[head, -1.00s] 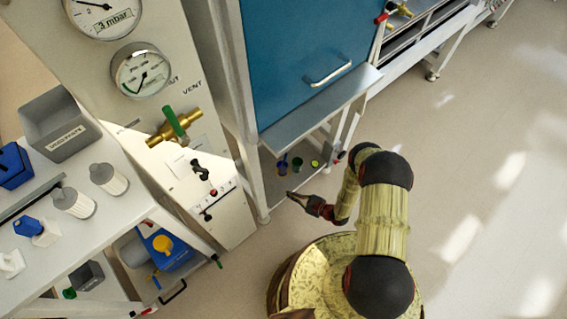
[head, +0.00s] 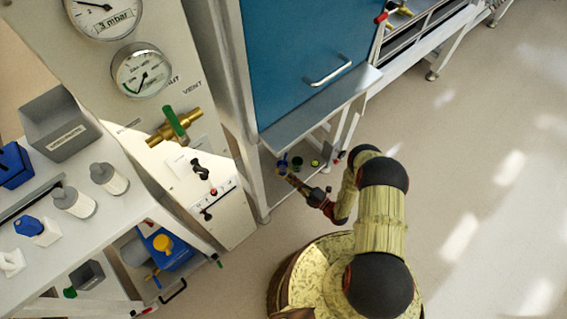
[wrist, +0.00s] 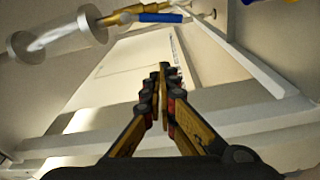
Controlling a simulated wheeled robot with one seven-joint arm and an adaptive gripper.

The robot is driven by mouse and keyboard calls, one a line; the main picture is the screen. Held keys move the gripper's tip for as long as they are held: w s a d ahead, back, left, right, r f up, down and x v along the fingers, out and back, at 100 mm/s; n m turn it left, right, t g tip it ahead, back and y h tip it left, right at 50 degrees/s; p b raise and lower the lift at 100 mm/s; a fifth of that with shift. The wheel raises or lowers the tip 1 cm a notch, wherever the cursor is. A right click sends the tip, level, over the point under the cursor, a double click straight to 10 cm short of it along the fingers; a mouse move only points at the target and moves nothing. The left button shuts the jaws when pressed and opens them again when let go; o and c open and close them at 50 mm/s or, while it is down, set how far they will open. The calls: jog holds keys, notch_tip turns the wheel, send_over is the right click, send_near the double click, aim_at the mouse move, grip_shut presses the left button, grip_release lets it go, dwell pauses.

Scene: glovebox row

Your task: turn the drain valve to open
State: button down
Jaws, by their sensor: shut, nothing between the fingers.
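My gripper (head: 284,174) is low beside the legs of the blue-fronted cabinet, below its grey ledge. In the wrist view my gripper (wrist: 163,70) has its fingers together with nothing between them. A brass valve with a blue lever (wrist: 162,17) shows at the top of the wrist view, beyond the fingertips and apart from them, joined to a clear cylinder (wrist: 62,42). No label is readable on it, so I cannot tell if it is the drain valve. In the head view small blue and green parts (head: 297,162) sit under the ledge near my gripper.
A brass valve with a green handle (head: 174,124) is on the gauge panel by "VENT". A pale bar (wrist: 240,55) crosses the wrist view at right. A white bench (head: 120,205) with bottles and a grey bin (head: 62,128) stands left. The floor at right is clear.

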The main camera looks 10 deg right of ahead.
aim_at(286, 155)
jog(key=b+x, duration=0.2)
jog(key=x, duration=0.8)
jog(key=shift+w+d+f+m+b, duration=0.15)
jog(key=shift+w+d+b, duration=0.1)
jog(key=shift+d, duration=0.35)
jog(key=shift+w+d+f+m+b, duration=0.1)
jog(key=shift+w+d+f+b, duration=0.15)
jog(key=shift+d, duration=0.35)
jog(key=shift+w+d+f+m+b, duration=0.15)
jog(key=shift+d+b, duration=0.15)
jog(key=shift+d, duration=0.3)
